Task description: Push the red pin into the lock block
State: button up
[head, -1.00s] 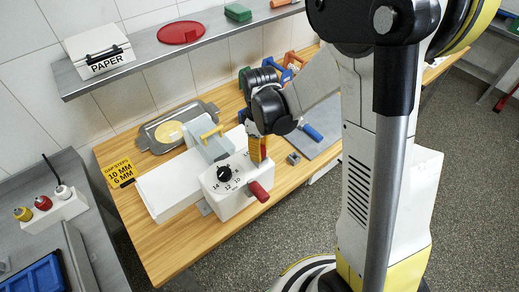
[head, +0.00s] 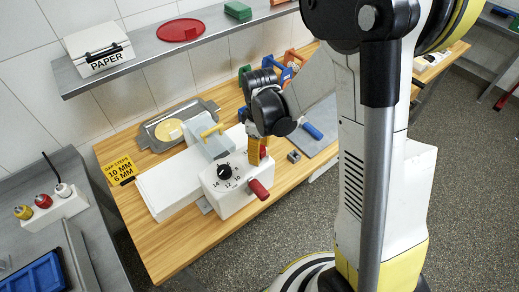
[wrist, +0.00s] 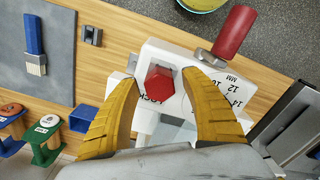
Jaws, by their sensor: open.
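The red pin (wrist: 159,83) shows in the wrist view as a red hexagonal head at a white block (wrist: 176,56) marked LOCK. Its depth in the block cannot be told. My gripper (wrist: 166,88) is open, with one yellow finger on each side of the pin head and visible gaps between. In the head view my gripper (head: 256,152) points down at the right rear of the white machine (head: 224,202) and hides most of the pin. A black dial (head: 225,171) and a red handle (head: 259,189) are on the machine's front.
A metal tray (head: 150,133) lies behind the machine. A grey mat (head: 318,146) with a blue-handled brush (head: 312,130) and a small metal block (head: 293,156) lie to the right. A shelf (head: 135,71) runs above the table. The wooden front edge is clear.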

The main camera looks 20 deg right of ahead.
jog(key=shift+r, duration=0.15)
notch_tip(320, 180, up, 12)
dwell(0.3)
dwell(0.4)
jog(key=s+f+m+t+b, duration=0.7)
jog(key=s+b, duration=0.5)
jog(key=b, duration=0.5)
notch_tip(320, 180, down, 3)
jog(key=m, duration=0.2)
jog(key=shift+s+m, duration=0.3)
jog(key=shift+s, duration=0.1)
